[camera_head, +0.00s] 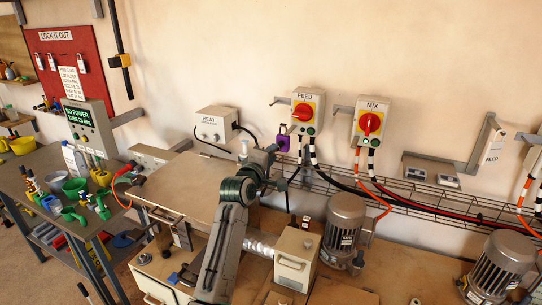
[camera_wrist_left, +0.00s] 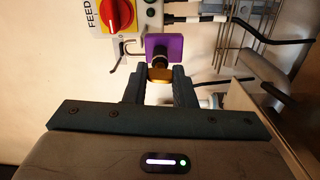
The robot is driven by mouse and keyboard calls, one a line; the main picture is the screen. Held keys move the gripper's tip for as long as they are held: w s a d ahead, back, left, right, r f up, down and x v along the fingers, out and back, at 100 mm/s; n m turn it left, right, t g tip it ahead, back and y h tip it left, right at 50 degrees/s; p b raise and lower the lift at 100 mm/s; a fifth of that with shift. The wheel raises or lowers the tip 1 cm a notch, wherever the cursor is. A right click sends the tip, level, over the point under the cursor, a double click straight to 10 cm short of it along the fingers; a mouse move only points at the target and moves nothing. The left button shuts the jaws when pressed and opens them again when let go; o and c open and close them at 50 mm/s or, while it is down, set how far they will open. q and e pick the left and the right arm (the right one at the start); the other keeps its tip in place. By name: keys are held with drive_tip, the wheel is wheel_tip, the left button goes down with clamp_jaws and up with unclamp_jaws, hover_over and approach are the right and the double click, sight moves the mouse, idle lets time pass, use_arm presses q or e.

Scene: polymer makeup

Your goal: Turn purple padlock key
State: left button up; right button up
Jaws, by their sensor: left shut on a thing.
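The purple padlock (camera_head: 283,143) hangs below the FEED switch box (camera_head: 307,110) on the wall. In the left wrist view the purple padlock (camera_wrist_left: 178,46) is just ahead of the fingers, beside a metal shackle or hasp. A brass-coloured key head (camera_wrist_left: 160,74) with a dark stem sits between the fingertips, in line with the padlock. My left gripper (camera_wrist_left: 164,79) is shut on this key; in the head view the gripper (camera_head: 272,151) is right at the padlock's left side. How far the key sits in the lock is hidden. My right gripper is not in view.
The FEED box has a red rotary knob (camera_head: 303,112); a MIX box (camera_head: 371,121) stands to its right. A HEAT box (camera_head: 215,125) is to the left. Cables and a wire tray (camera_head: 420,195) run below. Motors (camera_head: 346,228) stand at lower right.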

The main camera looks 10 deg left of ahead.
use_arm(q)
drive_tip(key=shift+n, duration=0.5)
drive_tip(key=o, duration=1)
drive_tip(key=shift+s, duration=0.15)
drive_tip(key=s+a+b, duration=0.2)
drive_tip(key=s+b, duration=0.2)
drive_tip(key=s, duration=0.6)
drive_tip(key=shift+s+b, duration=0.2)
drive_tip(key=shift+b, duration=0.2)
